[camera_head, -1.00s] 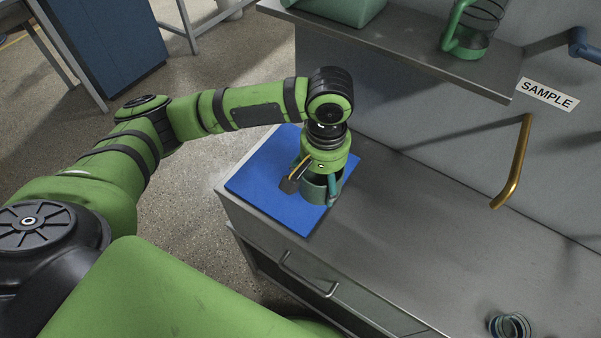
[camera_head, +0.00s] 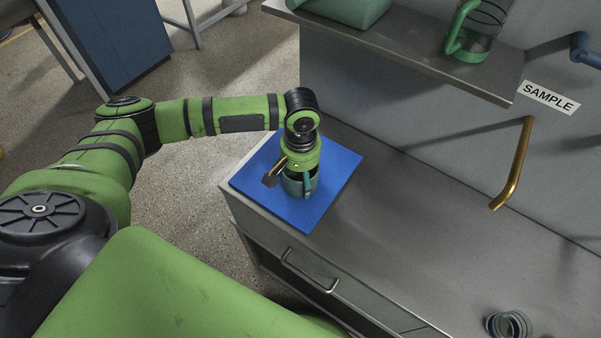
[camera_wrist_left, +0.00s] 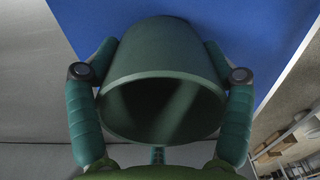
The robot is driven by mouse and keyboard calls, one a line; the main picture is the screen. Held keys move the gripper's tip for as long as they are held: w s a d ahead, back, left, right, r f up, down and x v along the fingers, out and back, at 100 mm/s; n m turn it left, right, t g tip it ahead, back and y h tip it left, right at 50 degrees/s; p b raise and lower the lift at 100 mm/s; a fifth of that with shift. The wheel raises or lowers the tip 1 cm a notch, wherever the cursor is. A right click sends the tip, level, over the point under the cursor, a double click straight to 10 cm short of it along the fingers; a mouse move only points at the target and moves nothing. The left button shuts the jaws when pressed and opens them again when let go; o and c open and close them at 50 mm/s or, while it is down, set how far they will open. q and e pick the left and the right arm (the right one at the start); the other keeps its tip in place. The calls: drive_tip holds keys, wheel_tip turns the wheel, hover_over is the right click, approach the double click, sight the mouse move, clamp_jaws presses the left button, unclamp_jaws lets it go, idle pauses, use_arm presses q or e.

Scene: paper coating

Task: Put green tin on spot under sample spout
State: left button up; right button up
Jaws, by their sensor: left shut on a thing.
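The green tin (camera_head: 298,188) is a dark green open cup, held at the blue mat in the head view. In the left wrist view the tin (camera_wrist_left: 165,55) fills the middle, its open mouth facing the camera. My left gripper (camera_wrist_left: 160,73) is shut on it, with one finger on each side of its wall. In the head view my left gripper (camera_head: 301,178) points down over the mat. I cannot tell if the tin touches the mat. The brass sample spout (camera_head: 516,165) hangs from the wall at the right, beside the SAMPLE label (camera_head: 548,97).
The blue mat (camera_head: 335,160) lies on the left end of the grey counter (camera_head: 400,225). The counter between mat and spout is clear. A shelf (camera_head: 400,45) above holds a green-handled jug (camera_head: 473,35).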

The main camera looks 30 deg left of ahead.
drive_tip(key=shift+s+a, duration=0.1)
drive_tip(key=shift+a, duration=0.05)
use_arm(q)
drive_tip(key=shift+f, duration=0.1)
drive_tip(key=o, duration=1.1)
use_arm(e)
drive_tip(key=shift+s+a, duration=0.15)
drive_tip(key=shift+a, duration=0.25)
